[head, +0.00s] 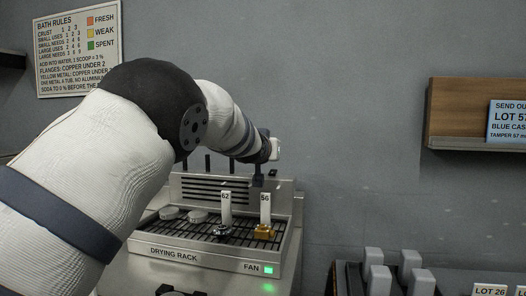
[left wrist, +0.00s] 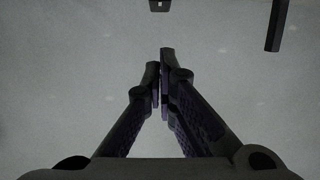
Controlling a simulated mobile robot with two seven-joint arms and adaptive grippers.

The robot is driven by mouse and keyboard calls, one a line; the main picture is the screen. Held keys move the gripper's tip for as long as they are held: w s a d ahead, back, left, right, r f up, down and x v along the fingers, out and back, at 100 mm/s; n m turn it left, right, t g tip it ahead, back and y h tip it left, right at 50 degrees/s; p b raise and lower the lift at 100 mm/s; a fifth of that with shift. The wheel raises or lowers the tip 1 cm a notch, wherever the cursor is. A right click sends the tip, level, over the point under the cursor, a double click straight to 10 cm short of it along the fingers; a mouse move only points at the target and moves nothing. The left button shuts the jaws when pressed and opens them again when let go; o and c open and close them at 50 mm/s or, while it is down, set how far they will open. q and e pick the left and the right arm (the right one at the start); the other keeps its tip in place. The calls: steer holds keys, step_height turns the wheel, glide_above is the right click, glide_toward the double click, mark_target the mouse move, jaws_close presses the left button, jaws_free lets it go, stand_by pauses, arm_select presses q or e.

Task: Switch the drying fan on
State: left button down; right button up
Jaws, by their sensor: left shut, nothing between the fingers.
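The drying rack (head: 205,258) is a metal unit with a dark grille and a vented back. Its front carries a FAN label with a green light (head: 269,270), which is lit. My left arm reaches in from the left, with its wrist above the back right of the rack. My left gripper (left wrist: 161,75) is shut and empty in the left wrist view, in front of a plain grey surface. In the head view its fingers are hard to make out against dark parts at the rack's back. My right gripper is not in view.
Two pale discs (head: 198,216) and pieces tagged 62 (head: 226,208) and 56 (head: 265,208) are on the grille. Dark upright posts stand behind the rack. A wooden shelf (head: 470,145) is on the right wall. Blocks (head: 374,268) stand at the lower right.

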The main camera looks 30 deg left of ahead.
arm_select(q)
steer(key=f+v, duration=0.1)
steer(key=v, duration=0.9)
steer(key=shift+s, duration=0.15)
steer(key=shift+f, duration=0.1)
